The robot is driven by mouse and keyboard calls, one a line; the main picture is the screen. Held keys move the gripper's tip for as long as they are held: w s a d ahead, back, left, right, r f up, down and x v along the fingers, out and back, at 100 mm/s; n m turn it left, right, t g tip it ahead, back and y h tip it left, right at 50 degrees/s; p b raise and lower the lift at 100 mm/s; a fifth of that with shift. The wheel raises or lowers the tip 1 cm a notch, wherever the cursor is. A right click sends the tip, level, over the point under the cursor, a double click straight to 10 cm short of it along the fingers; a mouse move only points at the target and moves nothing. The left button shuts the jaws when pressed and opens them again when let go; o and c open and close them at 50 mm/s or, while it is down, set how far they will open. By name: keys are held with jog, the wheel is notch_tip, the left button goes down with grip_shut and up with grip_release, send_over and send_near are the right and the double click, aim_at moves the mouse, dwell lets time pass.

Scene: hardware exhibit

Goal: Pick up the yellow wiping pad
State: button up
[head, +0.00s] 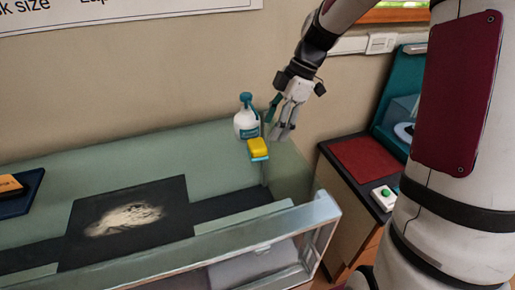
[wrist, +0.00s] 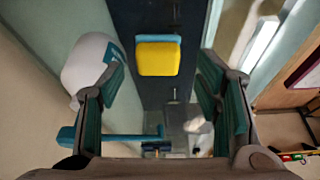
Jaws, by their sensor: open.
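The yellow wiping pad (head: 258,146) has a blue layer along one edge and sits near the right end of the glass-topped case. In the wrist view the yellow pad (wrist: 158,58) lies ahead of my gripper, centred between the fingers. My gripper (head: 282,122) is above and just behind the pad at the case's right end. In the wrist view my gripper (wrist: 164,98) has its two teal-lined fingers spread wide with nothing between them. The pad is apart from both fingers.
A white spray bottle (head: 246,122) with a teal head stands close behind the pad; it also shows beside the left finger in the wrist view (wrist: 86,66). A dark mat (head: 90,212) with a pale smudge lies on the case (head: 190,150). A red-topped counter (head: 365,158) stands right.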

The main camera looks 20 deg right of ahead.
aim_at(264, 142)
jog(key=shift+p+x, duration=0.5)
jog(key=shift+x, duration=2.5)
jog(key=shift+w+a, duration=0.1)
jog(key=shift+c, duration=0.3)
jog(key=c, duration=0.8)
jog(key=shift+r, duration=0.1)
jog(key=shift+r, duration=0.5)
notch_tip(264, 142, up, 2)
jog(key=shift+w+r+b, duration=0.1)
jog(key=shift+w+b, duration=0.05)
jog(key=shift+b, duration=0.25)
jog(key=shift+s+r, duration=0.2)
jog(key=shift+s, duration=0.6)
jog(key=s, duration=0.5)
jog(key=s+r, duration=0.1)
jog(key=s, duration=0.8)
jog(key=shift+s+a+r+p, duration=0.15)
jog(key=shift+s+a+p, duration=0.1)
jog(key=shift+s+p, duration=0.1)
